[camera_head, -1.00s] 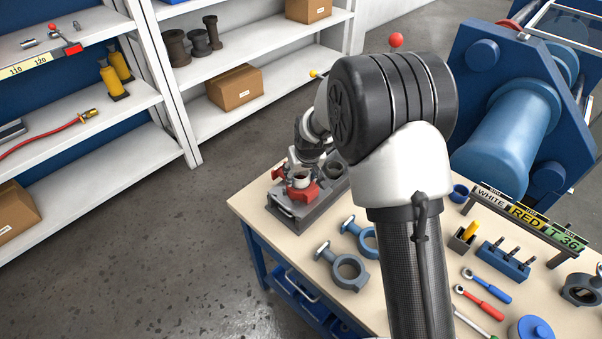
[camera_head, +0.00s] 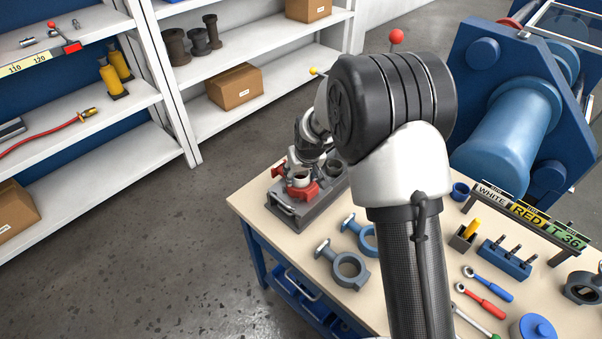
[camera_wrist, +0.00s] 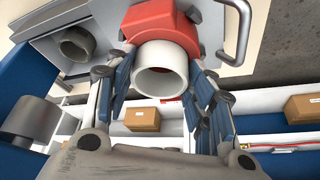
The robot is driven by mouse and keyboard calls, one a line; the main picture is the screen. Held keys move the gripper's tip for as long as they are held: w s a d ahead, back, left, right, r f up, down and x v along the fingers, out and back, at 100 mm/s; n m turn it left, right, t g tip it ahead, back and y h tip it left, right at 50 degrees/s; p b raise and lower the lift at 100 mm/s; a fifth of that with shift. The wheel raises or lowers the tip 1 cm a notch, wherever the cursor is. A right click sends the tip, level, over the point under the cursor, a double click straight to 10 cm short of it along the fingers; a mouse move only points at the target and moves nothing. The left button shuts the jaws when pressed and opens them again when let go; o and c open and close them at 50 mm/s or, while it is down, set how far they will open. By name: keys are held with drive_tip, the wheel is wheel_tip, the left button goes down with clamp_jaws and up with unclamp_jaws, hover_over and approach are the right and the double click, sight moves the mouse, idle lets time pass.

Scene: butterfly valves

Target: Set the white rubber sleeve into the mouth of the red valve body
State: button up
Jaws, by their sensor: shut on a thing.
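The white rubber sleeve (camera_wrist: 162,72) is a short open tube in the middle of the wrist view. My gripper (camera_wrist: 162,88) has its blue-padded fingers on either side of it and is shut on it. The red valve body (camera_wrist: 160,22) is right behind the sleeve, whose far end meets it. I cannot tell how deep the sleeve sits in the mouth. In the head view the red valve body (camera_head: 304,191) stands in a grey fixture (camera_head: 281,210) at the bench's far left corner, with the sleeve (camera_head: 301,181) at its top, partly hidden by my gripper.
A grey ring (camera_wrist: 76,46) stands on the fixture beside the red body. Grey and blue valve bodies (camera_head: 346,268) lie nearer on the bench. A sign rack (camera_head: 527,214) reads WHITE, RED, T 36. Ratchets (camera_head: 480,300) lie at the right. Shelves (camera_head: 150,100) stand behind.

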drive_tip(key=shift+s+f, duration=0.1)
drive_tip(key=o, duration=1.1)
drive_tip(key=shift+o, duration=0.2)
wheel_tip(320, 180, up, 7)
drive_tip(key=p, duration=0.4)
idle(0.4)
